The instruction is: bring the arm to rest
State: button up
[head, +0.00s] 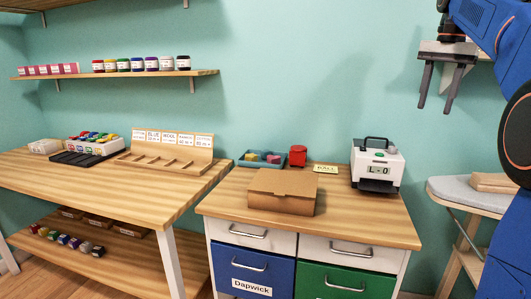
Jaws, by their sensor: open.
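My gripper (437,101) is at the upper right of the head view, in front of the teal wall. Its two dark fingers point down and stand apart, with nothing between them. It is raised well above the wooden cabinet top (222,204) and the ironing board, clear of everything on them. My blue arm fills the right edge of the view and hides part of what lies behind it.
A closed cardboard box (283,192), a white label printer (377,166), a red object (298,156) and a teal tray (243,163) stand on the cabinet. An ironing board (452,190) stands at right. A table with a sorting rack (150,165) is at left, below a shelf of jars (140,74).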

jog(key=s+a+f+n+t, duration=0.2)
jog(key=s+a+f+n, duration=0.3)
jog(key=s+a+f, duration=0.8)
jog(key=s+a+f+n+t, duration=0.1)
jog(key=s+f+n, duration=0.1)
jog(key=s+f, duration=0.6)
jog(key=s+a+f+n+t, duration=0.1)
jog(key=s+a+f+n, duration=0.1)
jog(key=s+f, duration=0.7)
notch_tip(320, 180, down, 8)
jog(key=shift+a+r+n, duration=0.15)
jog(key=shift+a+n, duration=0.05)
jog(key=shift+n, duration=0.4)
